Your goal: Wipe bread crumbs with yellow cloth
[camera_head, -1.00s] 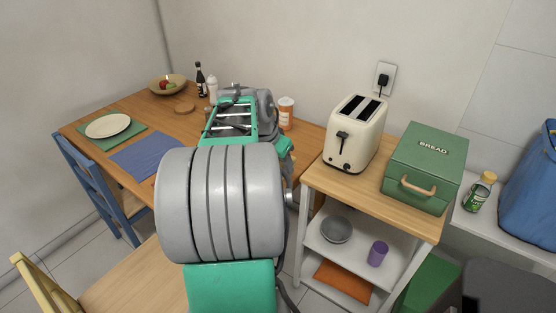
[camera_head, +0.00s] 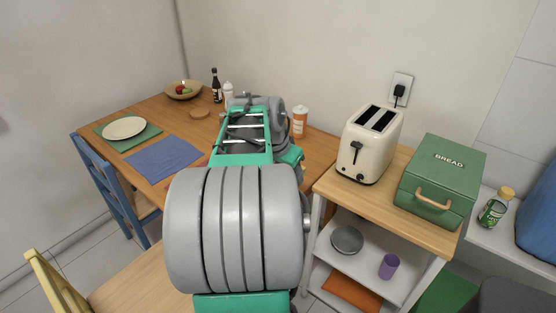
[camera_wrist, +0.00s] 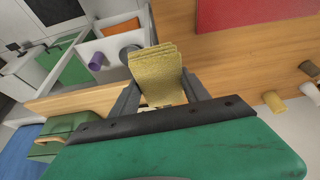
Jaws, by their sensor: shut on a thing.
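The yellow cloth (camera_wrist: 157,68) is folded in layers and sticks out between my gripper's fingers (camera_wrist: 160,92) in the wrist view. My gripper is shut on it. Behind it, in the same view, is the wooden table surface (camera_wrist: 225,62); I cannot tell whether the cloth touches it. In the head view my arm hides the gripper, the cloth and part of the dining table (camera_head: 160,107). I can make out no bread crumbs in either view.
A cream toaster (camera_head: 372,145) and green bread box (camera_head: 440,180) stand on the side cart. A plate (camera_head: 124,128), blue mat (camera_head: 163,158), fruit bowl (camera_head: 184,92), dark bottle (camera_head: 216,88) and orange-labelled jar (camera_head: 300,122) are on the table. A blue chair (camera_head: 105,185) stands at its left.

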